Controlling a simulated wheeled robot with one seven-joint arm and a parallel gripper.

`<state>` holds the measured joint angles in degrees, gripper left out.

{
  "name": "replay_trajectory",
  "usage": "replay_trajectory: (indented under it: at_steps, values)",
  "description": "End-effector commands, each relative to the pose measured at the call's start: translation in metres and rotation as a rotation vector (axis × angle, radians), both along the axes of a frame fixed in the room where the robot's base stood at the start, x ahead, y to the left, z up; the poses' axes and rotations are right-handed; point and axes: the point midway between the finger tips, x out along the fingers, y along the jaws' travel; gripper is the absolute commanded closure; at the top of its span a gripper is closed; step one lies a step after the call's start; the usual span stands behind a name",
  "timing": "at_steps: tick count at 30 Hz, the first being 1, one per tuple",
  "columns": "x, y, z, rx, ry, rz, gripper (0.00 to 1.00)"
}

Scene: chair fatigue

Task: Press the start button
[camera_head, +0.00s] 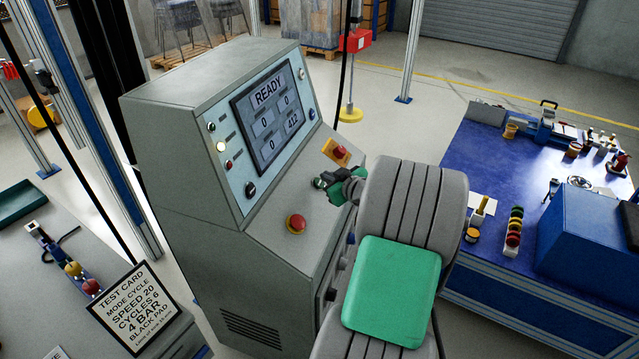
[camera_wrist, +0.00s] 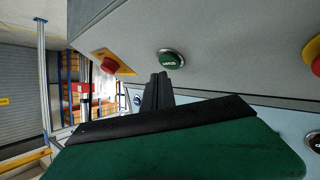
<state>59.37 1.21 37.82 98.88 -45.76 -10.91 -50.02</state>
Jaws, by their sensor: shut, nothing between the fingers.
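The green start button (camera_wrist: 170,59) with a pale rim sits on the sloping grey panel in the wrist view. In the head view the green button (camera_head: 319,183) shows just left of my gripper (camera_head: 330,184). In the wrist view the dark fingers of my gripper (camera_wrist: 160,77) are together and empty. Their tips appear just below the button in the picture; I cannot tell if they touch it. The grey console (camera_head: 180,180) carries a screen (camera_head: 273,112) reading READY. My arm hides the panel's right part.
A red mushroom button (camera_head: 296,223) sits lower on the panel. A red button on a yellow plate (camera_head: 337,152) sits higher, near my gripper. A test card (camera_head: 133,306) stands on the left bench. A blue workbench (camera_head: 480,150) with tools stands at right.

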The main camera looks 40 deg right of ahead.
Motion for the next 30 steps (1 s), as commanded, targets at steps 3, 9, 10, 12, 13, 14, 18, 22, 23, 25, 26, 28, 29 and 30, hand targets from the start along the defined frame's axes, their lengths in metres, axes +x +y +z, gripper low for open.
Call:
replay_trajectory:
  at_steps: [3,9,10,12,13,14,18,22,23,25,26,28,29,30]
  values:
    - [0.0,0.0,0.0,0.0,0.0,0.0,1.0]
    - [0.0,-0.0001,0.0,0.0,0.0,0.0,1.0]
    - [0.0,-0.0001,0.0,0.0,0.0,0.0,1.0]
    - [0.0,-0.0001,0.0,0.0,0.0,0.0,1.0]
    - [0.0,0.0,0.0,0.0,0.0,0.0,1.0]
    - [0.0,-0.0001,-0.0001,0.0,0.0,0.0,1.0]
    - [0.0,-0.0001,-0.0001,0.0,0.0,0.0,1.0]
    - [0.0002,0.0001,-0.0009,0.0,0.0,0.0,1.0]
    - [0.0005,0.0003,-0.0016,0.0,0.0,0.0,1.0]
    - [0.0014,0.0009,-0.0039,-0.001,0.0,0.0,1.0]
    - [0.0018,0.0012,-0.005,-0.001,0.0,0.001,1.0]
    - [0.0031,0.002,-0.0073,-0.001,-0.001,0.002,1.0]
    - [0.0036,0.0023,-0.0079,-0.001,0.0,0.002,1.0]
    - [0.004,0.0026,-0.0084,-0.001,-0.001,0.002,1.0]
